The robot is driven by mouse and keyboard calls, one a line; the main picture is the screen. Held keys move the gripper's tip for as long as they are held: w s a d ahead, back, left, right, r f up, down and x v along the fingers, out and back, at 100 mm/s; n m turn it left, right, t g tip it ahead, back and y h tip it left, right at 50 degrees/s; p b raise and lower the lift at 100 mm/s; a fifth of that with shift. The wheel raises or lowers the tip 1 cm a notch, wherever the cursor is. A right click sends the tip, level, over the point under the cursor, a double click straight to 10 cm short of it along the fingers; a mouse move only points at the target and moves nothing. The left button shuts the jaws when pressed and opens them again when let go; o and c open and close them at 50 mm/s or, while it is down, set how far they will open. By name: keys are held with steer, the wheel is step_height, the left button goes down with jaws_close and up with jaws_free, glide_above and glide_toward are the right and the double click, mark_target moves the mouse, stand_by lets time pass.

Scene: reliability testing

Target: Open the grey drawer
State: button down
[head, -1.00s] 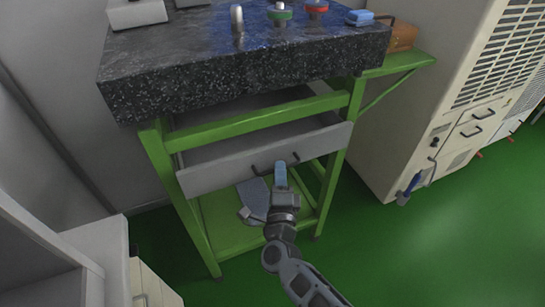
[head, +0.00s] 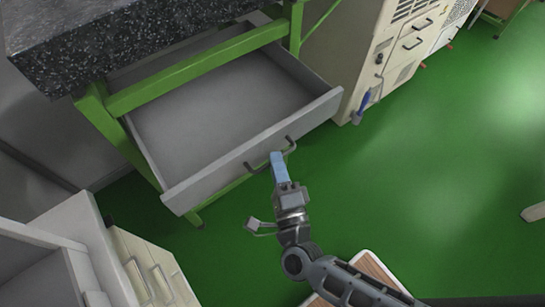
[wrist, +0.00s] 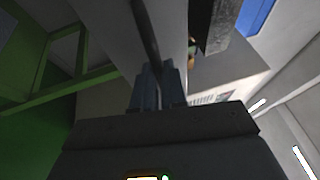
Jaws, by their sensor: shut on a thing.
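The grey drawer (head: 225,172) under the dark stone-topped table is pulled well out. Its empty inside shows in the head view. A dark bar handle (head: 290,147) runs along the middle of its front. My gripper (head: 277,157), with blue fingers, is at this handle and shut on it. In the wrist view the dark handle (wrist: 146,30) passes down between the fingers of my gripper (wrist: 157,75). The exact grip on the handle is partly hidden by the fingers.
The speckled stone table top (head: 110,45) rests on a green frame (head: 190,72). A beige cabinet (head: 365,45) stands at the right behind the drawer. White drawer units (head: 145,265) stand at the lower left. The green floor (head: 430,170) is open to the right.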

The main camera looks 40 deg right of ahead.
steer(key=c, duration=1.2)
jaws_free()
steer(key=b+v, duration=0.1)
steer(key=v, duration=0.6)
steer(key=shift+s+a+b, duration=0.15)
steer(key=shift+s+b, duration=0.2)
steer(key=shift+b, duration=0.05)
steer(key=shift+f, duration=0.1)
steer(key=s+d+r+n+g+y, duration=0.1)
steer(key=s+r+n+y, duration=0.3)
steer(key=s+r+n, duration=0.4)
steer(key=s+d+r+n+g+y, duration=0.2)
steer(key=s+r+n, duration=0.6)
steer(key=n, duration=0.7)
steer(key=shift+s+d+r+g+y, duration=0.15)
steer(key=shift+s+d+g+y, duration=0.2)
steer(key=shift+s+y, duration=0.75)
